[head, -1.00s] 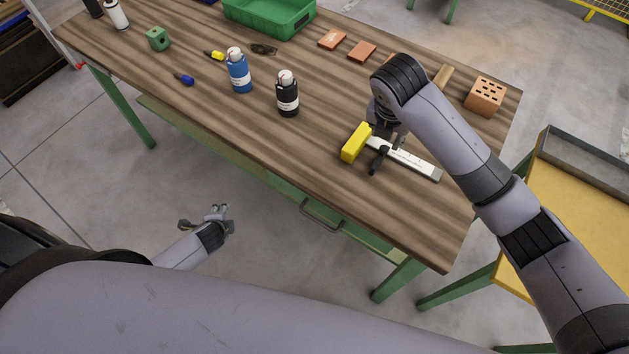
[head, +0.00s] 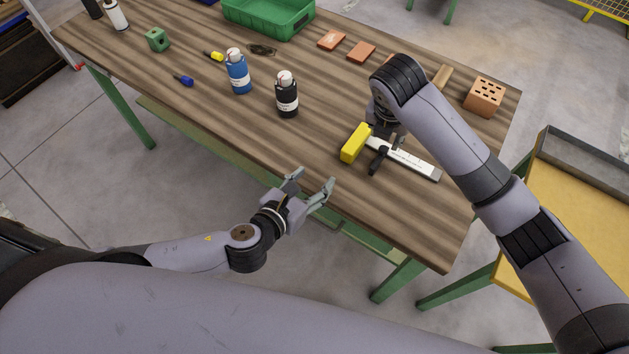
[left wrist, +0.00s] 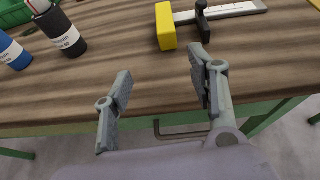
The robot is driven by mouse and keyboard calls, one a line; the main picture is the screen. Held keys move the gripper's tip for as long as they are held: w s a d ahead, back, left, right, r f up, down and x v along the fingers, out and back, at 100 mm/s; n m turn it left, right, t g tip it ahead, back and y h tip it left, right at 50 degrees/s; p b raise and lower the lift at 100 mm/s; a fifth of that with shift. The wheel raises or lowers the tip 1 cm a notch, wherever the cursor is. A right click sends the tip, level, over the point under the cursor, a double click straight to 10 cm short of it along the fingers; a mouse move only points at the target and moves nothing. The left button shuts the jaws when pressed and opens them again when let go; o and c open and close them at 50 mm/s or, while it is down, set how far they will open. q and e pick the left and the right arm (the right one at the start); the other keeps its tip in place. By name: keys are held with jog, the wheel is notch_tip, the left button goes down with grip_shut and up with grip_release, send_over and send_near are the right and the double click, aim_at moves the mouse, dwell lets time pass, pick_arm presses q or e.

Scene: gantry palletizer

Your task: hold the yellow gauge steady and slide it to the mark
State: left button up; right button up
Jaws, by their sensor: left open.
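The yellow gauge block (head: 355,143) lies on the wooden table near its front edge, at the left end of a pale ruler-like bar (head: 415,161). A black piece (head: 378,160) crosses the bar beside the block. My right gripper (head: 388,138) is low over the bar, just right of the block; my arm partly hides it, so its jaws and any contact are unclear. My left gripper (head: 314,178) is open and empty by the front edge, left of and nearer than the block. The left wrist view shows the yellow block (left wrist: 166,26) beyond its open fingers (left wrist: 160,65). I cannot make out the mark.
A black bottle (head: 287,95) and a blue bottle (head: 238,72) stand left of the gauge. Behind are flat orange tiles (head: 361,52), a holed brick (head: 485,96) and a green crate (head: 268,17). The tabletop between black bottle and yellow block is clear.

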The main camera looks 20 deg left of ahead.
aim_at(346, 153)
pick_arm(q)
jog(key=shift+m+h, duration=0.3)
jog(key=shift+m, duration=0.1)
jog(key=x, duration=1.7)
jog(key=shift+d+r, duration=0.1)
jog(key=shift+d, duration=0.25)
jog(key=shift+c, duration=0.4)
grip_shut()
pick_arm(e)
jog(key=shift+o, duration=0.4)
